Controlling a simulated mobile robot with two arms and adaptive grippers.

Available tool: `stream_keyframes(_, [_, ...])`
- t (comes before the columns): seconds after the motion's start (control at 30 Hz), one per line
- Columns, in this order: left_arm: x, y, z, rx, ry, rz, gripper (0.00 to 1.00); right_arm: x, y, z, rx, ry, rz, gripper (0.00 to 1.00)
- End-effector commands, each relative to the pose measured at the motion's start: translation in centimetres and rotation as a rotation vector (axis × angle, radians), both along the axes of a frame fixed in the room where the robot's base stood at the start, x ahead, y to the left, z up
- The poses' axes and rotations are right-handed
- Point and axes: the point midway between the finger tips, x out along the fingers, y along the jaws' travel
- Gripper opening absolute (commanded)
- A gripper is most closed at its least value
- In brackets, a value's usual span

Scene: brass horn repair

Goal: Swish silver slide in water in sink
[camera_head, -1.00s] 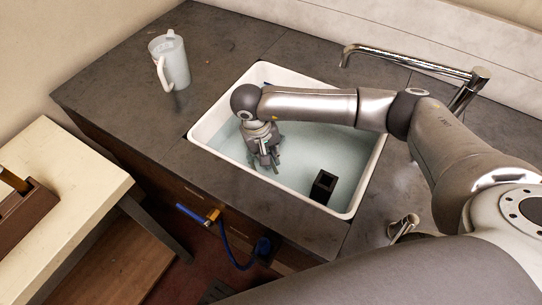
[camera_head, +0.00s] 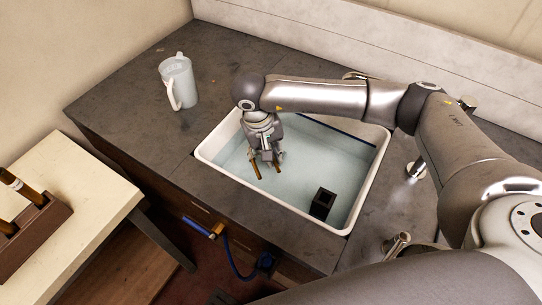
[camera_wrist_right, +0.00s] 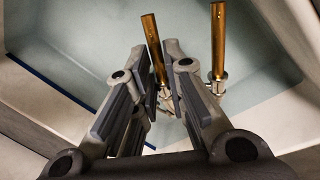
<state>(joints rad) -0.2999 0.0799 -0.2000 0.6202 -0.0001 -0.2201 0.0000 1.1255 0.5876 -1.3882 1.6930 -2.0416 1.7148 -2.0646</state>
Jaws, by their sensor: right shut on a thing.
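My right gripper (camera_head: 265,158) points down over the left part of the white sink (camera_head: 211,168), which holds pale blue water (camera_head: 300,165). It is shut on a slide, whose brass-coloured tube (camera_head: 255,170) hangs below the fingers in the head view. I cannot tell whether the tube ends touch the water. My left gripper is not in view.
A black square holder (camera_head: 322,204) stands in the sink's front right. A pitcher (camera_head: 178,82) stands on the dark counter (camera_head: 130,98) at the left. A brown rack (camera_head: 40,235) with brass-coloured tubes sits on the pale table (camera_head: 98,195). A tap (camera_head: 416,168) rises at the right.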

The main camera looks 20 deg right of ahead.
Motion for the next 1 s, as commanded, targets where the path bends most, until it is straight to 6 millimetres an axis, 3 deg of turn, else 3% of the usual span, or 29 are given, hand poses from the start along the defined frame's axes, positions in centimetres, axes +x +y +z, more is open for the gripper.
stream_keyframes(0.1, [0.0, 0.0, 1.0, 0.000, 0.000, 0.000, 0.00, 0.0, 0.0, 1.8, 0.000, -0.001, 0.000, 0.00])
stream_keyframes(1.0, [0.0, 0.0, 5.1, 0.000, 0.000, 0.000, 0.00, 0.0, 0.0, 12.1, 0.000, 0.000, 0.000, 0.00])
